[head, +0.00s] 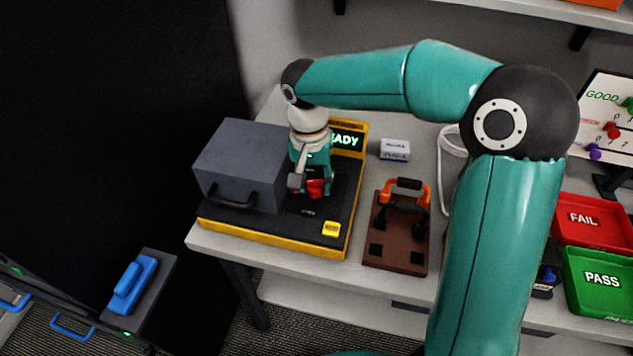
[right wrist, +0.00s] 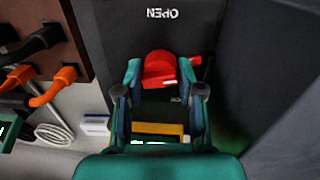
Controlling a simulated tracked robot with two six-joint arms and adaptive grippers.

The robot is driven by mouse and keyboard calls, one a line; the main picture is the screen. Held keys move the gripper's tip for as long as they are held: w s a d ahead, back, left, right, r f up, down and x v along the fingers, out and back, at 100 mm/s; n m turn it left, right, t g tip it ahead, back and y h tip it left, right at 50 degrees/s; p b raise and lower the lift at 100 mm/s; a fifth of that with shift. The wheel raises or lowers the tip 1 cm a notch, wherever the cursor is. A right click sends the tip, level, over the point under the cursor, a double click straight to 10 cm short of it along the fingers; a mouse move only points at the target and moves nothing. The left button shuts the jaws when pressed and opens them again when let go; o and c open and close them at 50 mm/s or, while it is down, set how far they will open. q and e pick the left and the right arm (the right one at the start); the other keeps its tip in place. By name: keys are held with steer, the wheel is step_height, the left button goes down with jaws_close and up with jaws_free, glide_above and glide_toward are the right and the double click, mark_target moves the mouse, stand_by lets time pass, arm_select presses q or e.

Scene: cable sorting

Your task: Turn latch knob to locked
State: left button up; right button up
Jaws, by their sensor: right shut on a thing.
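The red latch knob (head: 316,188) is on the black top of the yellow-edged tester (head: 270,238), beside the grey box (head: 240,158). My right gripper (head: 312,182) points down at the knob and is shut on it. In the right wrist view the knob (right wrist: 160,70) sits between the two fingers of my right gripper (right wrist: 161,80). A small red tab shows at the knob's right. An "OPEN" label (right wrist: 163,13) reads upside down beyond the knob. Another label near the knob is partly hidden. My left gripper is not in view.
The tester's display (head: 345,141) ends in "ADY", partly covered by my arm. A yellow button (head: 332,229) is at its front right. A brown board (head: 396,258) with orange and black connectors lies to the right. Red FAIL (head: 590,228) and green PASS (head: 602,282) trays are far right.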

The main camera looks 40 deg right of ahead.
mark_target(314, 181)
steer(key=shift+w+m, duration=0.15)
steer(key=shift+m, duration=1.25)
steer(key=shift+r, duration=0.1)
steer(key=o, duration=1.1)
step_height(314, 181, up, 10)
steer(key=shift+f, duration=0.1)
